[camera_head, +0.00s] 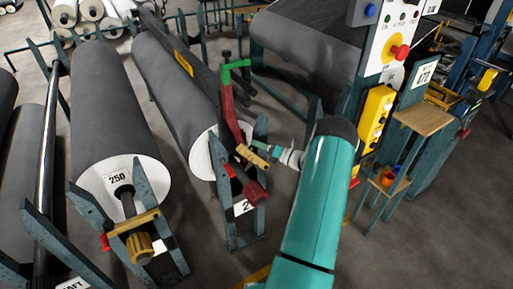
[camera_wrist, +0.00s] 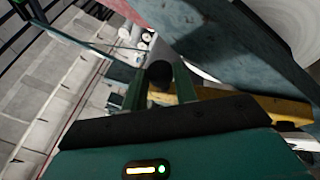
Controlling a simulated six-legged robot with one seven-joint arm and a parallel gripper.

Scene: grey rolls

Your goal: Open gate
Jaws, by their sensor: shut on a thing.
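The likely gate is a short yellow bar (camera_head: 252,157) at the top of the middle roll's blue-grey stand (camera_head: 262,135). It sits tilted beside a red upright lever (camera_head: 230,112) with a green top. My gripper (camera_head: 268,149) reaches in from the right at this bar's end. In the wrist view, my gripper's green fingers (camera_wrist: 160,95) are shut on a dark rounded piece (camera_wrist: 159,75); I cannot tell whether it belongs to the gate. A yellow bar (camera_wrist: 268,106) shows right of the fingers, partly hidden behind my gripper's body.
A left grey roll (camera_head: 105,110) rests on its own stand with a yellow crosspiece (camera_head: 132,222). The middle grey roll (camera_head: 175,85) lies behind the lever. A control panel (camera_head: 388,45), a yellow button box (camera_head: 374,118) and a wooden shelf (camera_head: 425,120) stand right. Floor is clear at lower right.

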